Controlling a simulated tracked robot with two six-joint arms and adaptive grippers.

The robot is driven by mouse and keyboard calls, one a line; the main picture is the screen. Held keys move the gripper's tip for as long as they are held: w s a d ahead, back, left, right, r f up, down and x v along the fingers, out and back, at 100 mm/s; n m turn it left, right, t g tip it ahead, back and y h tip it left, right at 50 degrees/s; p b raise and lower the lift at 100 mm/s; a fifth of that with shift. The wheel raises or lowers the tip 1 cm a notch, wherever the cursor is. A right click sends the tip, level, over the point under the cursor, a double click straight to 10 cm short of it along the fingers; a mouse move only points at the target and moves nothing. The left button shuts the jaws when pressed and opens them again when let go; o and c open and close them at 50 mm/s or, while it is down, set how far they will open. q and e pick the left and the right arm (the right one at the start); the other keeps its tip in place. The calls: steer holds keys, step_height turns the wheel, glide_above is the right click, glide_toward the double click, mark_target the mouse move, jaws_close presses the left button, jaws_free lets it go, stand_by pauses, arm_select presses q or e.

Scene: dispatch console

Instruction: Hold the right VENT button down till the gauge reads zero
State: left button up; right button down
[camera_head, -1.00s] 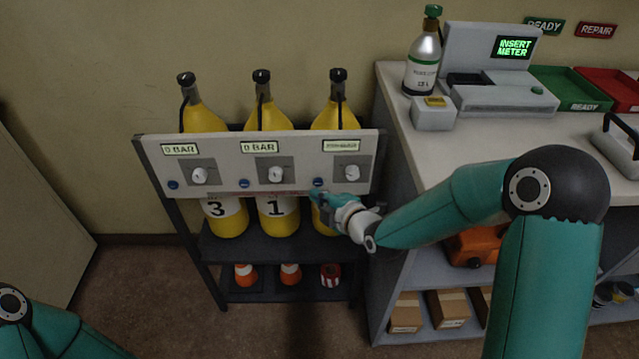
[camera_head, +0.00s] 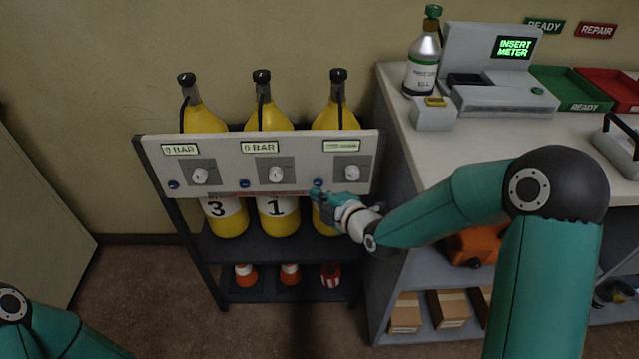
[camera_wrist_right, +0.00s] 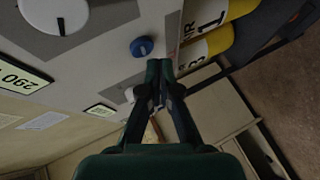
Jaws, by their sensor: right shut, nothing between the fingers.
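A grey panel (camera_head: 225,179) carries three small gauge displays, three white knobs and blue buttons. The right VENT button (camera_head: 318,182) is blue and sits left of the right knob (camera_head: 351,173); in the wrist view the blue button (camera_wrist_right: 141,46) is beside my fingertips. My right gripper (camera_head: 320,194) is shut and empty, its tips (camera_wrist_right: 160,68) close to this button; I cannot tell whether they touch it. The right gauge (camera_head: 342,146) is too blurred to read in the head view; the wrist view shows a display (camera_wrist_right: 20,78) with digits like 290, cut off. My left gripper is out of view.
A white counter (camera_head: 460,135) stands to the right, holding a bottle (camera_head: 422,65) and a console (camera_head: 500,95). Floor at left is open.

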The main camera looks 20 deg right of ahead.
steer(key=shift+w, duration=0.1)
stand_by(0.4)
steer(key=shift+w+d+b, duration=0.15)
steer(key=shift+w+b, duration=0.2)
steer(key=shift+w+d+b, duration=0.1)
steer(key=shift+w+b, duration=0.2)
steer(key=shift+w, duration=0.1)
stand_by(0.6)
steer(key=shift+s, duration=0.1)
stand_by(1.0)
steer(key=shift+s+a+b, duration=0.2)
steer(key=shift+s+b, duration=0.3)
steer(key=shift+s, duration=0.05)
steer(key=shift+s+r, duration=0.1)
steer(key=shift+s, duration=0.05)
